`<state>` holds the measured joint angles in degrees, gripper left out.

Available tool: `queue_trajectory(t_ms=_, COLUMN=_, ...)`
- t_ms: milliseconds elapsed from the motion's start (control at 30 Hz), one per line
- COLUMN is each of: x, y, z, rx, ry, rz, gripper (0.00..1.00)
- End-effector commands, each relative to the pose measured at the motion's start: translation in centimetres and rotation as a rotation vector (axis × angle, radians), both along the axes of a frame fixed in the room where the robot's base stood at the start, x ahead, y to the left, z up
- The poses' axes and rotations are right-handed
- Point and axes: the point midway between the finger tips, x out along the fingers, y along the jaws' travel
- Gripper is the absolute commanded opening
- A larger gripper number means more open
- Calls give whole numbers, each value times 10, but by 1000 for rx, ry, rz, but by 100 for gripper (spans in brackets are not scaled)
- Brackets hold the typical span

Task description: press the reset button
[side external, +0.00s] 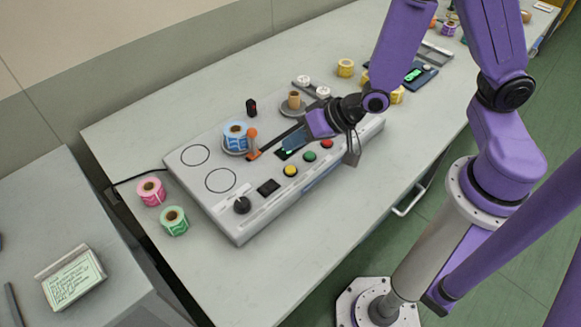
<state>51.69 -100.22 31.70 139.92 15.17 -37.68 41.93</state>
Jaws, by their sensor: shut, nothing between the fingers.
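The rewinder (225,205) is a long light-grey box on the table. A yellow button (290,171), a green button (310,156) and a red button (327,144) sit in a row along its front side. Their lettering is too small to read, so I cannot tell which is marked reset. My gripper (289,145) is shut and empty, reaching down and left over the machine top by a small dark display (284,153). It is behind the button row in the picture, apart from the yellow button. The fingertips are partly unclear against the display.
A blue label roll (236,136) and a cardboard core (294,100) stand on the machine. An orange-tipped arm (252,134) is left of my gripper. A black knob (242,205) and black switch (268,187) are front left. Pink (151,191) and green (174,221) rolls lie left.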

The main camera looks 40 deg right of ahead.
Motion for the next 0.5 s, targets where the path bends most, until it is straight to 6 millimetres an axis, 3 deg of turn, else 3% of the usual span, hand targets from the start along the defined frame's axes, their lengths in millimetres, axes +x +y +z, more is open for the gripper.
queue_trajectory(t_ms=200, x=-1, y=0, z=-28, rx=-3, ry=3, rz=1, gripper=0)
queue_trajectory(t_ms=500, x=0, y=0, z=-47, rx=0, ry=1, rz=1, gripper=0)
